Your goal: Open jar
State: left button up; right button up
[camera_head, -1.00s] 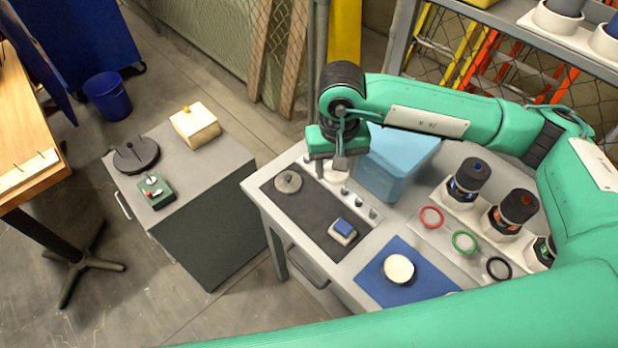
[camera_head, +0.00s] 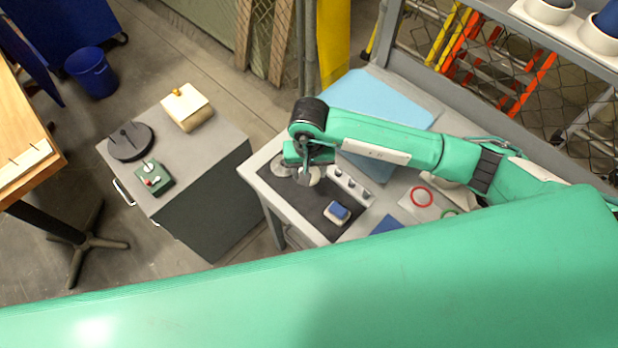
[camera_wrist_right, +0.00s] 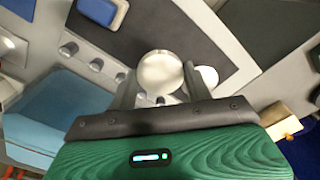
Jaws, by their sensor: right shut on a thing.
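My right gripper (camera_head: 312,166) is over the back end of the dark mat. In the wrist view its two fingers (camera_wrist_right: 159,84) are closed on a pale, round, lid-like piece (camera_wrist_right: 160,72). That piece shows only partly under the gripper in the head view (camera_head: 317,175). A smaller-looking pale grey disc (camera_wrist_right: 207,76) lies on the mat beside it, and also shows left of the gripper in the head view (camera_head: 282,166). I cannot tell whether the held piece touches the disc or mat. No jar body shows clearly. My left gripper is out of view.
A blue-and-white block (camera_head: 337,212) lies on the dark mat (camera_head: 300,212). Small grey knobs (camera_head: 350,183) line its right side. A grey cabinet (camera_head: 202,215) stands left across a gap. My green arm covers the near table.

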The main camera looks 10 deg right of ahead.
aim_at(309, 190)
notch_tip(309, 190, down, 4)
jog(key=shift+r+p, duration=0.2)
jog(key=shift+p, duration=0.2)
notch_tip(309, 190, down, 3)
jog(key=shift+p, duration=0.6)
jog(key=shift+f, duration=0.5)
jog(key=shift+f, duration=0.1)
jog(key=shift+f, duration=0.1)
jog(key=o, duration=1.1)
